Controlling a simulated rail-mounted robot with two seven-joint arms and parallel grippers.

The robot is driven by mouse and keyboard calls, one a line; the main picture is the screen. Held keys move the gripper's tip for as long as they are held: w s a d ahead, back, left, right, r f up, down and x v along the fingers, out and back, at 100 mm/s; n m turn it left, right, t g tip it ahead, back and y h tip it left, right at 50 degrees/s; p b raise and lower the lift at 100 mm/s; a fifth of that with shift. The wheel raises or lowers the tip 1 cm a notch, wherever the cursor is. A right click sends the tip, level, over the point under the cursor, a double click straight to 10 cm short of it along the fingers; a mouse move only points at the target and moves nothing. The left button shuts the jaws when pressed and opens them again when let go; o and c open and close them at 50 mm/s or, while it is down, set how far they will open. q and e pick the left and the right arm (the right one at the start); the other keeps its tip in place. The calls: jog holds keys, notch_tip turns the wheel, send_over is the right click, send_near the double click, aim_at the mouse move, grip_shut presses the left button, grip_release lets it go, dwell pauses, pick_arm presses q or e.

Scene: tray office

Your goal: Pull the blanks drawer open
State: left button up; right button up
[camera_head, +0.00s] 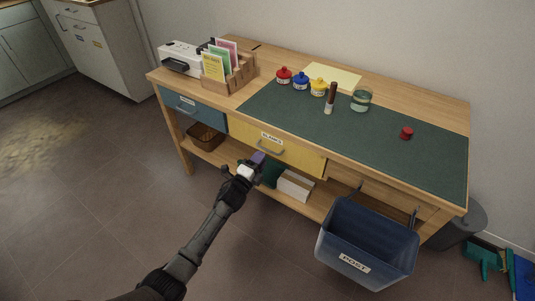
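The blanks drawer (300,156) is the yellow front under the desk top, with a white label (272,138) at its upper middle. Its grey bar handle (270,151) sits below the label. The drawer looks shut or nearly so; I cannot tell if there is a small gap. My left gripper (259,160) reaches up from below, with its tip close beneath the handle's left end. I cannot tell if it touches the handle, or whether its fingers are apart. My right gripper is out of view.
A blue drawer (193,106) is to the left. A blue post bin (366,243) hangs at the front right. The lower shelf holds a basket (205,137) and a white box (295,185). Ink pots, a stamp and a glass jar (361,100) stand on top. The floor in front is clear.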

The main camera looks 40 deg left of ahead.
aim_at(267, 150)
pick_arm(q)
jog(key=shift+b+x, duration=0.85)
jog(key=shift+x, duration=1.7)
grip_shut()
